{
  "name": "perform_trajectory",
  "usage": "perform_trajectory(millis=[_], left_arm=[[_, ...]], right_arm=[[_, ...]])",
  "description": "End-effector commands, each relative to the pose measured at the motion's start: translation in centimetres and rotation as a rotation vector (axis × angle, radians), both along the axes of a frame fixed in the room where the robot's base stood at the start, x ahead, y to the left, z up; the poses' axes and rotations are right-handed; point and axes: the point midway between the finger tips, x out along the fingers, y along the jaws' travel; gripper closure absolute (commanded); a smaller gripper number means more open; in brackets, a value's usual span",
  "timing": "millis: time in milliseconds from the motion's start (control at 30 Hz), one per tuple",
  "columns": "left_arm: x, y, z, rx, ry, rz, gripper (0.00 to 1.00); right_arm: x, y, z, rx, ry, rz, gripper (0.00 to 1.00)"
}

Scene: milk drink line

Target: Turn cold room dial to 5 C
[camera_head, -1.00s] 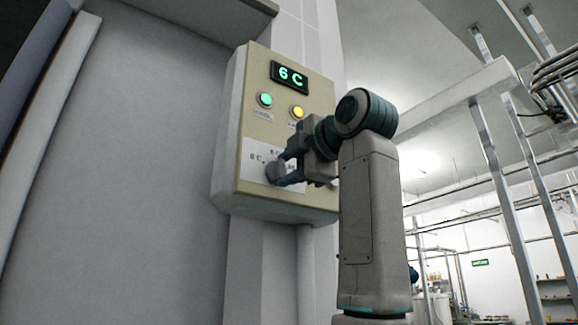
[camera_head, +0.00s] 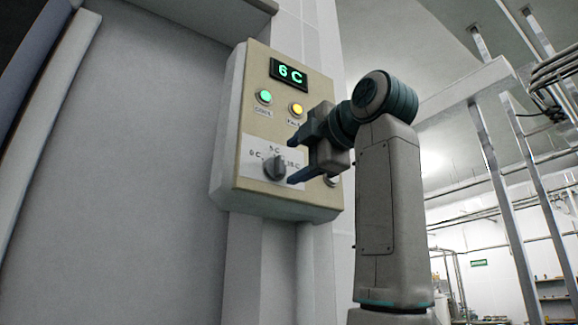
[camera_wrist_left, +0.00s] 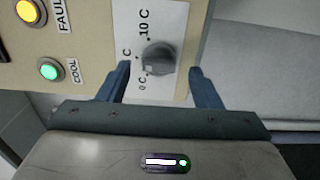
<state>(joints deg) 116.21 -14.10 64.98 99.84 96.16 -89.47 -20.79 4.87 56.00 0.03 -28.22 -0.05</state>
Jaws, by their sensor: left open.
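The cold room control box (camera_head: 245,150) is on the wall, and its display (camera_head: 289,75) reads 6 C. The grey dial (camera_head: 274,168) sits on a white scale plate low on the box; it also shows in the left wrist view (camera_wrist_left: 158,57). The scale has 0 C, a middle mark and 10 C; the left finger partly covers the middle mark in the wrist view. I cannot tell exactly where the pointer stands. My left gripper (camera_head: 292,160) is open and empty, its fingers apart from the dial, to its right in the head view. My right gripper is not in view.
A green COOL light (camera_head: 264,97) and a yellow FAULT light (camera_head: 297,110) are above the dial. A large grey door panel (camera_head: 130,170) fills the left. Metal posts (camera_head: 500,190) and pipes stand at the right. Free space lies in front of the box.

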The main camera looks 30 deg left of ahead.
Motion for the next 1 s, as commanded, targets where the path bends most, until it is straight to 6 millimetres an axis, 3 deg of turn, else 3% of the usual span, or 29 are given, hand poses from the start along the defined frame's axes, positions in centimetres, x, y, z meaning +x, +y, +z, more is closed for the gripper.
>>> perform_trajectory(millis=[200, 400, 1000], left_arm=[[-1.7, -4.2, -0.1, 0.002, -0.001, -0.002, 0.41], [-2.6, -6.3, 0.0, 0.001, 0.000, 0.000, 0.41], [-2.8, -6.7, 0.0, 0.000, 0.000, 0.000, 0.41]], right_arm=[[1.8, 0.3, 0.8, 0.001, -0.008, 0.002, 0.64], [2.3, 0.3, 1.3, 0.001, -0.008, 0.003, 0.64], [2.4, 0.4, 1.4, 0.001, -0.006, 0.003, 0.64]])
